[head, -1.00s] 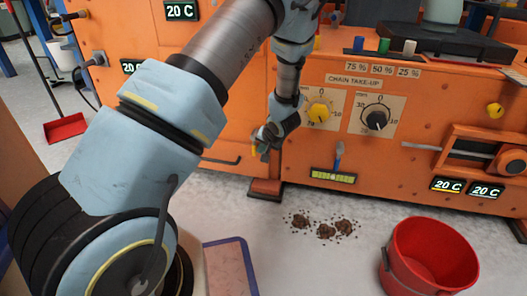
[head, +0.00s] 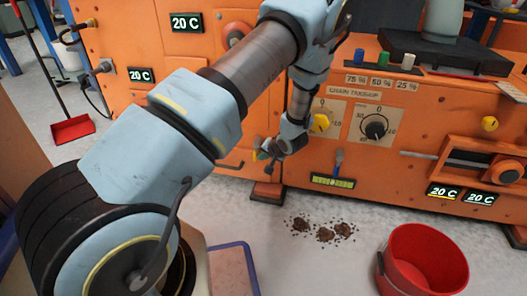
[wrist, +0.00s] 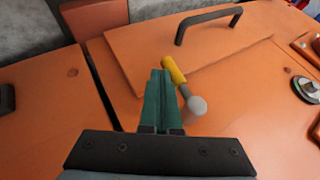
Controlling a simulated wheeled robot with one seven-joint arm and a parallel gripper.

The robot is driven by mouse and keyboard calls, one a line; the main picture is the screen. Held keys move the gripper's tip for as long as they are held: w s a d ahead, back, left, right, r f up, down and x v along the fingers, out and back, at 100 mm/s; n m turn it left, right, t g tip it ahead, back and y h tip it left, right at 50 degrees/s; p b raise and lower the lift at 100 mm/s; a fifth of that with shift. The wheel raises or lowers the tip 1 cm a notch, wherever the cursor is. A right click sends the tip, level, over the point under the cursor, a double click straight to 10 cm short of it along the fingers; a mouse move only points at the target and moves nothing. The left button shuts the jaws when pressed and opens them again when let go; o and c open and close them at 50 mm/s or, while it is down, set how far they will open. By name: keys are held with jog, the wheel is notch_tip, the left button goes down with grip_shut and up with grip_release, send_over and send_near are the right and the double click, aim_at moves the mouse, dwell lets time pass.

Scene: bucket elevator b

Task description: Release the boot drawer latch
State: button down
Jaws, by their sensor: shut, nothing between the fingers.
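The boot drawer latch shows in the wrist view as a short lever with a yellow grip (wrist: 173,70) and a grey round pivot (wrist: 197,105). It lies at a slant on the orange drawer front (wrist: 135,65), below the black drawer handle (wrist: 208,24). My gripper (wrist: 160,73) has its green fingers together, empty, with the tips right beside the left side of the yellow grip; I cannot tell whether they touch. In the head view my gripper (head: 265,158) is low at the orange machine, close to a yellow spot, and my wrist hides part of the drawer.
A red bucket (head: 425,258) stands on the floor at the right. Spilled brown material (head: 325,233) lies in front of the machine. Take-up knobs (head: 375,128) and a small lever (head: 338,160) are on the panel right of my wrist. A red dustpan (head: 73,129) is at far left.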

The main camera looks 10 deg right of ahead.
jog(key=p, duration=0.1)
jog(key=t+y+p, duration=0.1)
jog(key=p, duration=0.1)
jog(key=a+y+p, duration=0.1)
jog(key=shift+w+f+m+t, duration=0.25)
jog(key=shift+m+t, duration=0.15)
jog(key=shift+w+a+f+m+t+y, duration=0.2)
jog(key=shift+a+f+m+t+y, duration=0.15)
jog(key=shift+t+y, duration=0.25)
jog(key=a+m+t+y+b, duration=0.1)
jog(key=t+b, duration=0.1)
jog(key=w+a+m+t+y+b, duration=0.1)
jog(key=t+y+b, duration=0.1)
jog(key=b, duration=0.1)
jog(key=a+m+t+y+b, duration=0.1)
jog(key=t+y+b, duration=0.1)
jog(key=shift+w+r+m+b, duration=0.3)
jog(key=shift+w+r+m, duration=0.05)
jog(key=shift+r, duration=0.05)
jog(key=shift+w+a+r, duration=0.15)
jog(key=shift+a+r, duration=0.1)
jog(key=shift+r, duration=0.15)
jog(key=shift+a+r, duration=0.15)
